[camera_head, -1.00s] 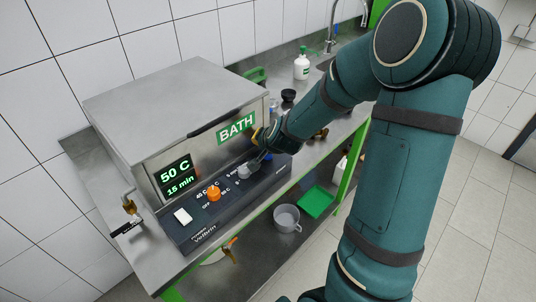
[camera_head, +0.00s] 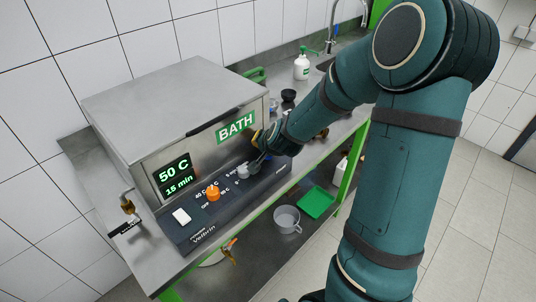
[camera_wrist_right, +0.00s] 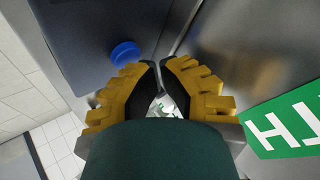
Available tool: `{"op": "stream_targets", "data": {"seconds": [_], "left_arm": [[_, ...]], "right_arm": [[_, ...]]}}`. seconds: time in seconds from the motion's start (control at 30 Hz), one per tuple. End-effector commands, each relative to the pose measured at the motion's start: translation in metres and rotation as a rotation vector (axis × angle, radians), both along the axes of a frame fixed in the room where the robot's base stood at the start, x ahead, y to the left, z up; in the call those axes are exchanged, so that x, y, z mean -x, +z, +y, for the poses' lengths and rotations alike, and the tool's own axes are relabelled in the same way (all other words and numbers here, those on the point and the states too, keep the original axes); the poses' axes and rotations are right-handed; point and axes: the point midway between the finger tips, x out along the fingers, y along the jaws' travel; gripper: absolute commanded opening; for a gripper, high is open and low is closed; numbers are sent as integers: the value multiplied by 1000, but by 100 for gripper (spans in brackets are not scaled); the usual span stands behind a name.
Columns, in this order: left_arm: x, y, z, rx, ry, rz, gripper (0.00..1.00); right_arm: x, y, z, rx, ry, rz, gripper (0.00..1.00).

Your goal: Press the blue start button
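The blue start button (camera_wrist_right: 125,53) is a round blue cap on a dark panel in the right wrist view. In the head view my right arm and gripper seem to cover it. My right gripper (camera_wrist_right: 159,67) has its yellow-and-black fingers drawn together at the tips, with nothing seen held. Its tips appear just right of the button in the wrist view; whether they touch the panel is unclear. In the head view the gripper (camera_head: 257,150) is over the right part of the bath's control panel (camera_head: 207,225). My left gripper is not in view.
The steel bath (camera_head: 165,100) has a green display (camera_head: 175,176) reading 50 C and 15 min. An orange knob (camera_head: 212,193), a grey knob (camera_head: 243,171) and a white switch (camera_head: 181,216) sit on its panel. A pot (camera_head: 286,220) and green tray (camera_head: 317,203) lie below.

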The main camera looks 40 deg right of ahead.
Motion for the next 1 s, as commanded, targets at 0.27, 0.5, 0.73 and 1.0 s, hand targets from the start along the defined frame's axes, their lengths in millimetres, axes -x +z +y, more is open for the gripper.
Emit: {"op": "stream_targets", "data": {"seconds": [0.27, 0.5, 0.73, 1.0], "left_arm": [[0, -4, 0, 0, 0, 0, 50], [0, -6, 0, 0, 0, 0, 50], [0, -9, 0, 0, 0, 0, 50], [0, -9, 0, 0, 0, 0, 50]], "right_arm": [[-1, -3, 1, 0, 2, -1, 0], [-1, -6, 0, 0, 2, -1, 0], [0, -8, 0, 0, 1, -1, 0], [0, -9, 0, 0, 1, -1, 0]]}}
